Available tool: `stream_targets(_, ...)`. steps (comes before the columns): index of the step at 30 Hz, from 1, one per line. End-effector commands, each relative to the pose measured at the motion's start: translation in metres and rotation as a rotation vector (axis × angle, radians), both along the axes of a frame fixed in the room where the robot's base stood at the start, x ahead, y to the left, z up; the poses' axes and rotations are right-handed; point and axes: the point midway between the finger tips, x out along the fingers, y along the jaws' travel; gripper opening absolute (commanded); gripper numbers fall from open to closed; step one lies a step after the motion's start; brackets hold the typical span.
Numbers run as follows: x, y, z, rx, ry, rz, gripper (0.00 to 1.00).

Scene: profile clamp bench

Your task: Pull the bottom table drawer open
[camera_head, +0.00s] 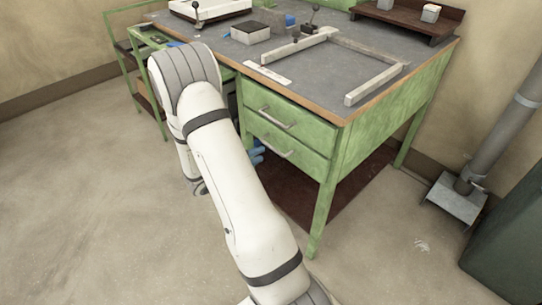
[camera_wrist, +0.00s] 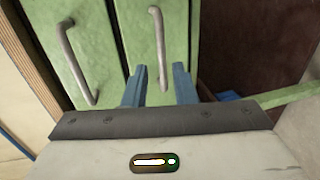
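The bottom drawer (camera_head: 300,157) is the lower of two green drawers in the bench and looks closed. Its metal bar handle (camera_head: 279,147) runs across its front; the handle also shows in the wrist view (camera_wrist: 157,35), upright in the picture. My gripper (camera_head: 258,151) has blue fingers near the left end of this handle, partly hidden by my arm. In the wrist view my gripper (camera_wrist: 160,70) is open, and the near end of the handle shows between its two fingers. I cannot tell whether they touch it.
The top drawer (camera_head: 296,124) with its own handle (camera_wrist: 76,62) is just above. A dark lower shelf (camera_head: 350,192) lies under the drawers. A green bench leg (camera_head: 322,215) stands at the front corner. The floor (camera_head: 400,255) before the bench is clear.

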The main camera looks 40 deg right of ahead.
Motion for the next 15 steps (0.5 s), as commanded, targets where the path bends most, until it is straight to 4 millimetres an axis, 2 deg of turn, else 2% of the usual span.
stream_targets(5, 0.003, -0.017, -0.007, -0.005, -0.005, 0.006, 0.25)
stream_targets(15, 0.006, -0.067, -0.017, -0.004, -0.003, 0.005, 0.25)
